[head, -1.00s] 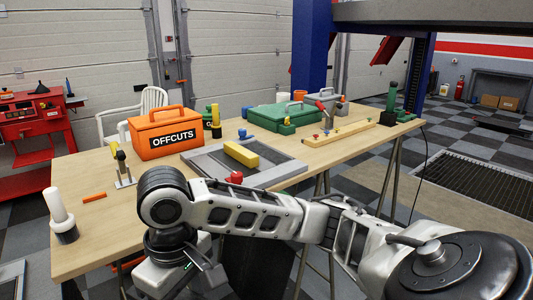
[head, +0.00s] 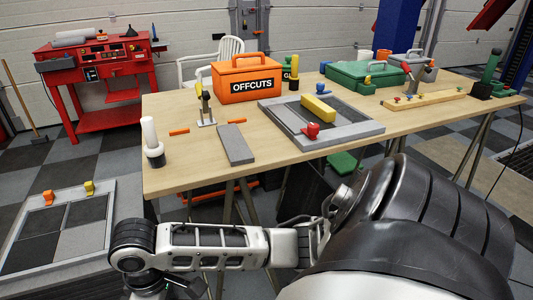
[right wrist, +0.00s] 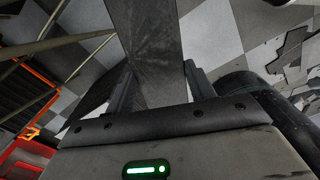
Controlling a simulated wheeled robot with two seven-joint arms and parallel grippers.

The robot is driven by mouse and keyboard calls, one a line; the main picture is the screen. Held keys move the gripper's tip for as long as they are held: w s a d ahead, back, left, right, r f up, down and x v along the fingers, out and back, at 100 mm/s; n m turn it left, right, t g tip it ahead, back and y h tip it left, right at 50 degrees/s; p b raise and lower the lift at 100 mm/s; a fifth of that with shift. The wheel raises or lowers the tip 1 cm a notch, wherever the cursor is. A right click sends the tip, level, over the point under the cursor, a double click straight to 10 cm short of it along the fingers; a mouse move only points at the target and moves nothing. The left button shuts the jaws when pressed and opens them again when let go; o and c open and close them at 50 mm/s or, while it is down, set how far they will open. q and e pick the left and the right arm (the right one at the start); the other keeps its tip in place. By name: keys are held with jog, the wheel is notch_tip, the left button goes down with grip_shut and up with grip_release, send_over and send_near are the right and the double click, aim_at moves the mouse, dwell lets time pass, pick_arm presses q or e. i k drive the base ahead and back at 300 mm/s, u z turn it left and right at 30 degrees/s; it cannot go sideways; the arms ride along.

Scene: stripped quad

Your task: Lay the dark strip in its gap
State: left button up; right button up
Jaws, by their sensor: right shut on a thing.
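My right gripper (right wrist: 160,90) is shut on a dark grey strip (right wrist: 152,38), which runs away from the camera between the fingers in the right wrist view. In the head view my right arm crosses the bottom from the right; its gripper and the held strip are below the picture edge. A low panel (head: 108,238) with a grey rim lies at the lower left, holding dark and light grey squares with narrow lines between them. I cannot tell which line is the strip's gap. My left gripper is not in view.
On the wooden table (head: 190,176) lie a loose grey bar (head: 235,145), a grey frame (head: 345,138) with a yellow block (head: 318,108) and a red knob (head: 311,131), and an orange OFFCUTS box (head: 240,82). Orange and yellow pegs (head: 48,197) stand at the panel's far rim.

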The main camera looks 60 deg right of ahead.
aim_at(341, 108)
jog(key=u, duration=1.85)
jog(key=k, duration=2.5)
jog(key=z, duration=0.55)
